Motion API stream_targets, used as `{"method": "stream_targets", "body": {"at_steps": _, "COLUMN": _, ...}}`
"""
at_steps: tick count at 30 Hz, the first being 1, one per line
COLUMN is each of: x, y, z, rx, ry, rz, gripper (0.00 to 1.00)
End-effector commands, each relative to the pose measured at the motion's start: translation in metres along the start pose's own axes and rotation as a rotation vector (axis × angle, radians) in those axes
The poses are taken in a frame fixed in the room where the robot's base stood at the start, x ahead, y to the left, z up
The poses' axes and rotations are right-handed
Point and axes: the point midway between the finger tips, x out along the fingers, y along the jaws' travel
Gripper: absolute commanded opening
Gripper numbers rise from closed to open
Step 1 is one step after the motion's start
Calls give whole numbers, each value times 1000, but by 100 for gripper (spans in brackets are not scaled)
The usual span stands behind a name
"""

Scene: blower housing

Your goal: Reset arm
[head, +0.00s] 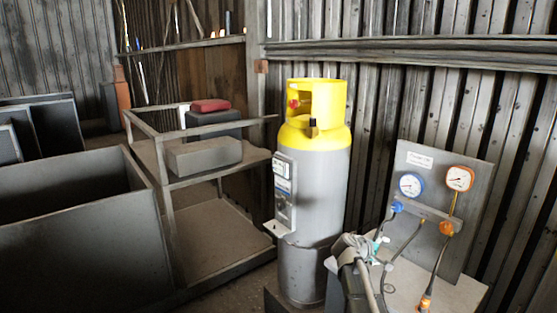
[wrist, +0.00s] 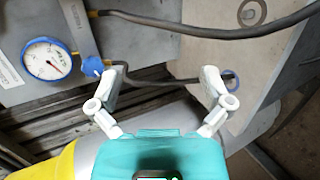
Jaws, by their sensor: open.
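My gripper (wrist: 160,78) is open in the wrist view, its two pale fingers spread apart with nothing between them. Its teal body fills the bottom middle of that view. In the head view my gripper (head: 380,243) is small and partly hidden by my own arm, in front of the gauge panel (head: 432,165). The panel carries a blue-rimmed gauge (head: 411,184) and an orange-rimmed gauge (head: 460,178). The blue-rimmed gauge also shows at the upper left of the wrist view (wrist: 46,58). Dark hoses pass beyond the fingers there; contact with them cannot be told.
A grey cylinder (head: 318,190) with a yellow top (head: 335,137) stands left of my arm. A metal cart (head: 225,225) holds a grey box (head: 204,154) and a red item (head: 210,105). A large dark open bin (head: 80,240) is at left. A corrugated wall closes the back.

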Motion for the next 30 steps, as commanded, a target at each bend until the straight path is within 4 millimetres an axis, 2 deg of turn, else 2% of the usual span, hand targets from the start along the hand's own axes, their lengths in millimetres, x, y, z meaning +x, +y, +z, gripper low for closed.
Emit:
{"method": "stream_targets", "body": {"at_steps": 1, "x": -11, "y": -11, "z": 12, "rx": 44, "ry": -6, "rz": -58, "gripper": 99}}
{"method": "stream_targets", "body": {"at_steps": 3, "x": -22, "y": -29, "z": 23, "rx": 109, "ry": -18, "rz": -146, "gripper": 99}}
{"method": "stream_targets", "body": {"at_steps": 11, "x": -75, "y": -94, "z": 57, "rx": 312, "ry": -76, "rz": -484, "gripper": 99}}
{"method": "stream_targets", "body": {"at_steps": 18, "x": -141, "y": -146, "z": 84, "rx": 447, "ry": -151, "rz": -803, "gripper": 99}}
{"method": "stream_targets", "body": {"at_steps": 24, "x": -190, "y": -172, "z": 100, "rx": 505, "ry": -208, "rz": -1013, "gripper": 99}}
{"method": "stream_targets", "body": {"at_steps": 30, "x": -211, "y": -182, "z": 105, "rx": 523, "ry": -235, "rz": -1105, "gripper": 99}}
